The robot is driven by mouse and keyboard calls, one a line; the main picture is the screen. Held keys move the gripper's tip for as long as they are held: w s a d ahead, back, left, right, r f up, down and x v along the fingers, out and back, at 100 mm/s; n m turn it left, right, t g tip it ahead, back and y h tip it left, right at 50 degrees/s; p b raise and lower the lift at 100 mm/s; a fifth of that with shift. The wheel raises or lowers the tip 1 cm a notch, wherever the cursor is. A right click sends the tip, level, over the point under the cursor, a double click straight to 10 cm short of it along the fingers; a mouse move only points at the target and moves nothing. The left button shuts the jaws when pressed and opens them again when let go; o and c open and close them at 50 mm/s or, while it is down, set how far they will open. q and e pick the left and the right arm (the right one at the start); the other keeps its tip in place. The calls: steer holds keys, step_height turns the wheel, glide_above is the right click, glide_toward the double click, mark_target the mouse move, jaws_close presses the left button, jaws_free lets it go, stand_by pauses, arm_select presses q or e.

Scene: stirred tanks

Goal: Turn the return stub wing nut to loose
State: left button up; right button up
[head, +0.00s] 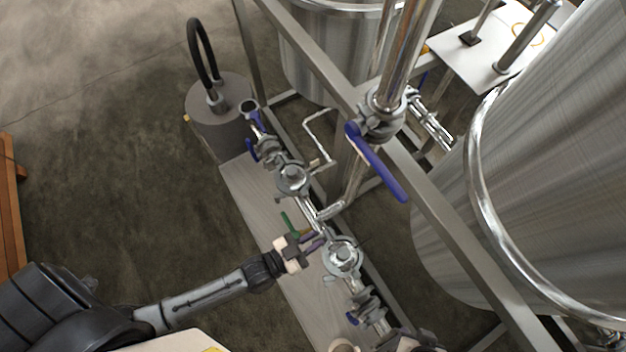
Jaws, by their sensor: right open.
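A line of steel pipe fittings runs down the middle of the head view, with clamped joints at an upper fitting (292,180) and a lower fitting (343,257). I cannot tell which small part is the return stub wing nut. My left gripper (318,240) reaches in from the left, its purple fingers at the pipe between these two fittings. A green piece (289,223) shows beside it. Whether the fingers touch or hold anything is too small to tell. My right gripper cannot be made out.
A blue valve lever (377,165) sticks out from the upright pipe (408,50). A steel frame beam (430,200) crosses in front of the large tank (560,150). A grey cylinder with a black hose (220,115) stands upper left.

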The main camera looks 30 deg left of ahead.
arm_select(q)
jaws_close()
steer(key=shift+w+a+f+n, duration=0.2)
steer(key=shift+a+f+n, duration=0.25)
steer(key=shift+n, duration=2.5)
steer(key=shift+w+a+f+n, duration=0.25)
steer(key=shift+a+f+n, duration=0.15)
steer(key=shift+n, duration=2.5)
steer(key=shift+w+a+f+n, duration=0.2)
steer(key=shift+a+f+n, duration=0.25)
steer(key=shift+n, duration=2.5)
steer(key=shift+d, duration=0.1)
